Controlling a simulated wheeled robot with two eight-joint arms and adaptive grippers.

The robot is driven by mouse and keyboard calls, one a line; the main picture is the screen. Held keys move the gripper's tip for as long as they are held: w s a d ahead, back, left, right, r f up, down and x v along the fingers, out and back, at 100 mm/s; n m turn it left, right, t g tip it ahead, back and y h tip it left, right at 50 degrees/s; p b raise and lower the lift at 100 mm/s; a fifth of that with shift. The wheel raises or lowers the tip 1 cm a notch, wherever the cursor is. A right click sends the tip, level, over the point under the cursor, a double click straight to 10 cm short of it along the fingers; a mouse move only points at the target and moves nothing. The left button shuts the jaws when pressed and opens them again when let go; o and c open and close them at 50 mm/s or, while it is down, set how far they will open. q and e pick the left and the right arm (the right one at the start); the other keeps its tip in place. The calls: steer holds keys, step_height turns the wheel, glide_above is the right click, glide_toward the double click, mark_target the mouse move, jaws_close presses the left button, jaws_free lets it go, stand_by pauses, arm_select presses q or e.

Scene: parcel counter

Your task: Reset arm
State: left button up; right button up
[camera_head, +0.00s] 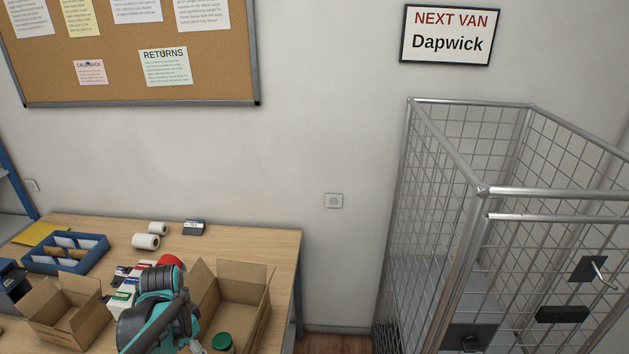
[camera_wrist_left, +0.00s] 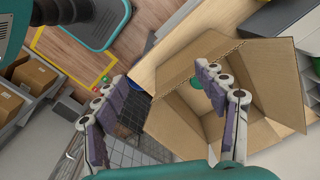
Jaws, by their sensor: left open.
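My teal left arm (camera_head: 160,305) stands over the counter in the head view, and its fingers are mostly hidden there. In the left wrist view my left gripper (camera_wrist_left: 157,82) has its two fingers spread wide with nothing between them. An open cardboard box (camera_wrist_left: 268,75) lies behind and beside the right-hand finger. The same box (camera_head: 240,290) is right of my arm in the head view. A green-lidded jar (camera_head: 222,342) shows at the box's near side, and I cannot tell if it is inside. My right gripper is in neither view.
The wooden counter (camera_head: 250,237) also holds a second open box (camera_head: 70,318), a blue divided tray (camera_head: 85,262), white rolls (camera_head: 146,241) and small cartons. A wire cage (camera_head: 470,200) stands to the right, apart from the counter. The air above the counter is clear.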

arm_select(q)
steer(key=s+d+f+n+t+b, duration=0.7)
steer(key=d+f+b, duration=0.4)
steer(key=b, duration=0.6)
steer(key=shift+s, duration=0.2)
steer(key=shift+f, duration=0.1)
